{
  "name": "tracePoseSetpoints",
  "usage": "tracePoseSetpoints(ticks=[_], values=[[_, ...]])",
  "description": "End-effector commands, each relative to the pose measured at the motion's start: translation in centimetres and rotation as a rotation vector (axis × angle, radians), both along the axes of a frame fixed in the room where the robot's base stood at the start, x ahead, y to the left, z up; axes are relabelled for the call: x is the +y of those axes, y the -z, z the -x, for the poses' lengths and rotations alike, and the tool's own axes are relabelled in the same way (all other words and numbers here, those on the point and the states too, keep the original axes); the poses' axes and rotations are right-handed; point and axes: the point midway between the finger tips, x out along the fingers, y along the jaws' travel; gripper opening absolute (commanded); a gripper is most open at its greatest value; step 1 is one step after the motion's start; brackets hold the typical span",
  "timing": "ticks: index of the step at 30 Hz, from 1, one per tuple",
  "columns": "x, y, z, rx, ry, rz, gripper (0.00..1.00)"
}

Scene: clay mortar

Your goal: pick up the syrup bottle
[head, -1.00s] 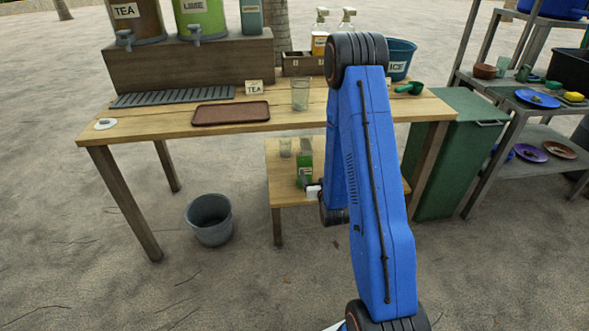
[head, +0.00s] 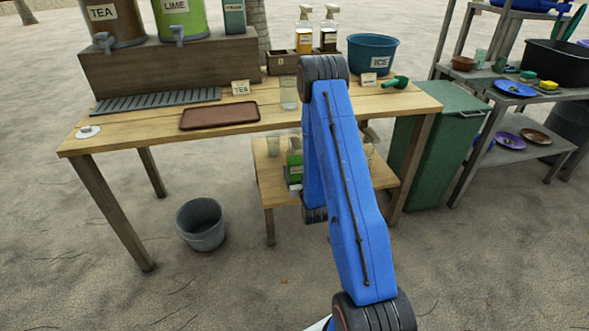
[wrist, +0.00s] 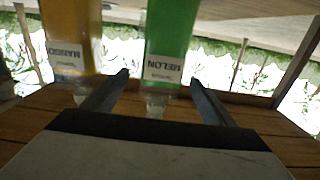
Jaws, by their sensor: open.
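A green bottle labelled MELON (wrist: 168,35) appears upside down in the wrist view, ahead of my gripper (wrist: 158,80) and roughly between its open fingers. Whether they touch it cannot be told. An amber bottle labelled MANGO (wrist: 70,35) is beside it on the left, outside the fingers. In the head view the green bottle (head: 295,163) stands on the low wooden shelf (head: 268,187) under the table. My arm hides much of that shelf and most of my gripper there.
The wooden table (head: 140,134) above holds a brown tray (head: 219,115), a glass (head: 289,92), pump bottles (head: 304,35) and a blue ICE tub (head: 372,55). A grey bucket (head: 202,225) stands on the sand. A green bin (head: 437,140) is right of the shelf.

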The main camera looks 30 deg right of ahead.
Motion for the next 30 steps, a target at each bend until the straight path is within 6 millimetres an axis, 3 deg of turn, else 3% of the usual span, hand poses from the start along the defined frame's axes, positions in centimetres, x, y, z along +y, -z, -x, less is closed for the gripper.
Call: tracePoseSetpoints(ticks=[6, 14, 24, 30], values=[[-0.9, 0.0, -3.3, -0.001, 0.0, 0.0, 0.79], [-1.3, 0.0, -4.8, 0.0, 0.0, 0.0, 0.79], [-2.2, -0.1, -8.8, 0.0, 0.0, 0.0, 0.79], [-2.4, -0.1, -9.5, 0.001, 0.0, 0.0, 0.79]])
